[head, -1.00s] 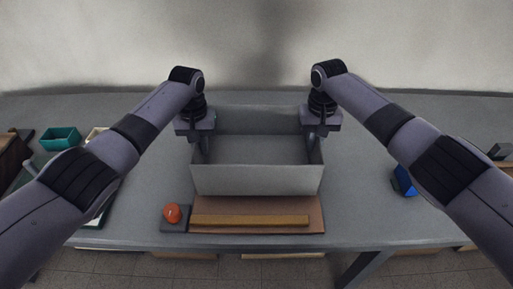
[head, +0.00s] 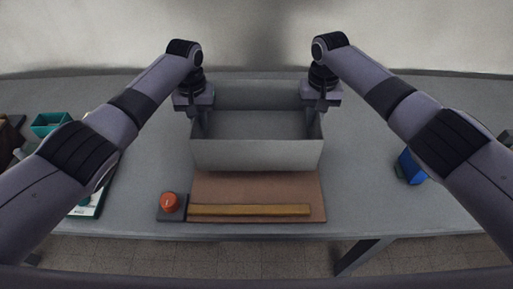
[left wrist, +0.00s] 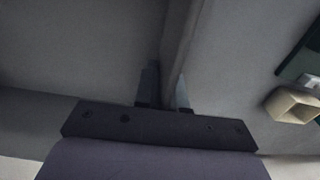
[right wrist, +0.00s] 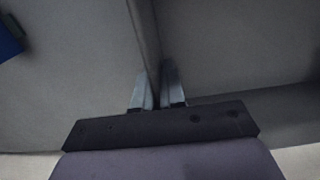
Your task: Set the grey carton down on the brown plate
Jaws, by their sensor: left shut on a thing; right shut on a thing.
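The grey carton (head: 257,155) is an open-topped box in the middle of the head view. Its front wall stands behind most of the brown plate (head: 258,188), a flat board on the table whose far part is hidden by the carton. My left gripper (head: 199,122) is shut on the carton's left wall, which also shows between its fingers in the left wrist view (left wrist: 165,90). My right gripper (head: 318,118) is shut on the right wall, seen in the right wrist view (right wrist: 153,88). I cannot tell the gap under the carton.
A yellow-brown bar (head: 250,210) lies along the plate's front edge. A red button on a dark base (head: 171,203) is at its left. A teal box (head: 50,124) is far left, a blue object (head: 410,167) right. The table's front edge is close.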

